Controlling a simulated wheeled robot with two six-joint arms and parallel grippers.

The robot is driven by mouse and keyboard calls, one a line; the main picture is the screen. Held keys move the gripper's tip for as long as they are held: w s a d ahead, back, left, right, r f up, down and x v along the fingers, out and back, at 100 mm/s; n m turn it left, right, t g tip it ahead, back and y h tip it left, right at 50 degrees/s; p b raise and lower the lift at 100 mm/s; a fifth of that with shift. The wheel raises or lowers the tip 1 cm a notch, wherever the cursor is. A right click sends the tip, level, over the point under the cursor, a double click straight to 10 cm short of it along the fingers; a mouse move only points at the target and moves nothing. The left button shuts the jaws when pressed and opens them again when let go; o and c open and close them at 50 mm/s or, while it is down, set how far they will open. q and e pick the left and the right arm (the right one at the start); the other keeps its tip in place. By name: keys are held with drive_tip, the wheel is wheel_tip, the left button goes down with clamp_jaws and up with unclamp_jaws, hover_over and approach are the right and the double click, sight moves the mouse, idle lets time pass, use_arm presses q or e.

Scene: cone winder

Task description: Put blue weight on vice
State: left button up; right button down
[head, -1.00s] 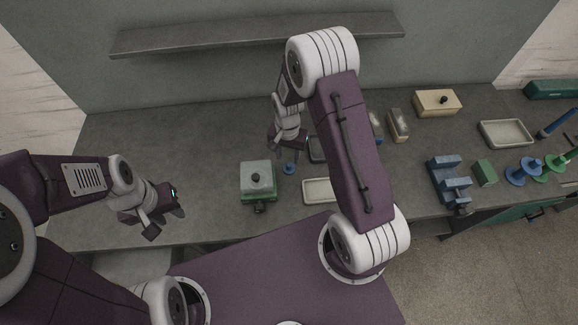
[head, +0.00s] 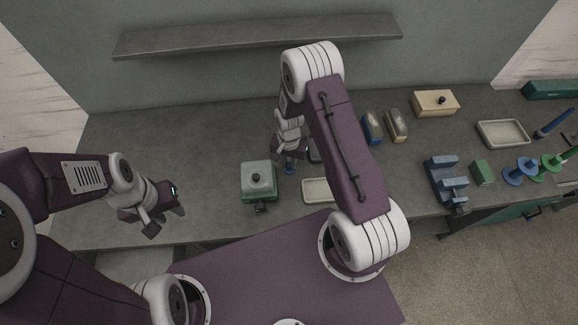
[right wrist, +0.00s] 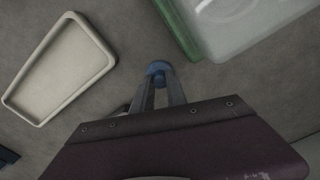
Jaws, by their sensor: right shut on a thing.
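The blue weight (head: 289,169) is a small blue piece on the bench, right of a green box with a clear lid. My right gripper (head: 289,160) reaches down over it. In the right wrist view the weight (right wrist: 158,68) shows between the fingertips, and the gripper (right wrist: 158,80) is shut on it. Its lower part is hidden there. The blue vice (head: 447,182) stands at the right part of the bench, well apart from the gripper. My left gripper (head: 168,213) is open and empty above the left of the bench.
The green box (head: 258,181) with its black knob stands close left of the weight. A pale tray (head: 319,190) lies to the right. A green block (head: 482,172) and blue spool (head: 520,171) stand beside the vice. A shelf (head: 258,36) runs along the back wall.

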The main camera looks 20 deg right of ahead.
sight(289, 164)
wheel_tip(289, 164, up, 4)
drive_tip(key=shift+w+r+b, duration=0.1)
drive_tip(key=shift+b, duration=0.6)
drive_tip(key=s+d+r+b, duration=0.1)
drive_tip(key=s+d+r, duration=0.5)
drive_tip(key=s, duration=0.3)
drive_tip(key=shift+s+d+r+b, duration=0.3)
drive_tip(key=shift+s+d+r, duration=0.05)
drive_tip(key=shift+r, duration=0.1)
